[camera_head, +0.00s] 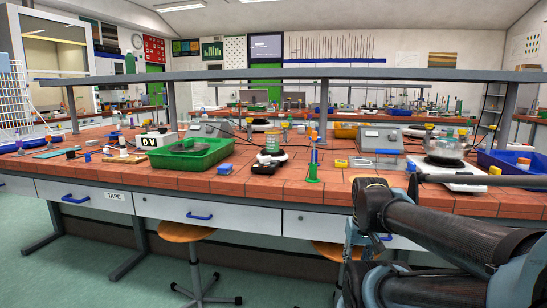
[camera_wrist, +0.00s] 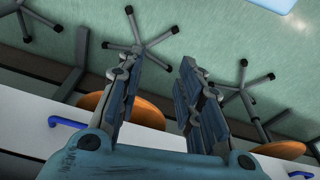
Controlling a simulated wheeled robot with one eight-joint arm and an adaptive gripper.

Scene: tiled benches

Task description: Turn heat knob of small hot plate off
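A small black-and-white device (camera_head: 268,162) sits near the front of the tiled bench, with a small glass vessel (camera_head: 272,143) on or just behind it; it looks like the small hot plate. Its heat knob is too small to make out. A larger white flat device (camera_head: 452,178) with a glass dish above it stands at the right. My gripper (camera_wrist: 162,66) is open and empty in the wrist view, its two fingers apart above the floor and stools. In the head view it is mostly hidden by my arm, below the bench top. No hot plate shows in the wrist view.
A green tray (camera_head: 196,160) lies left of the small device. A green stand (camera_head: 313,172) and a yellow block (camera_head: 341,163) are to its right. A grey shelf (camera_head: 300,74) spans above the bench. Drawers (camera_head: 225,214) and wooden stools (camera_head: 187,232) are in front.

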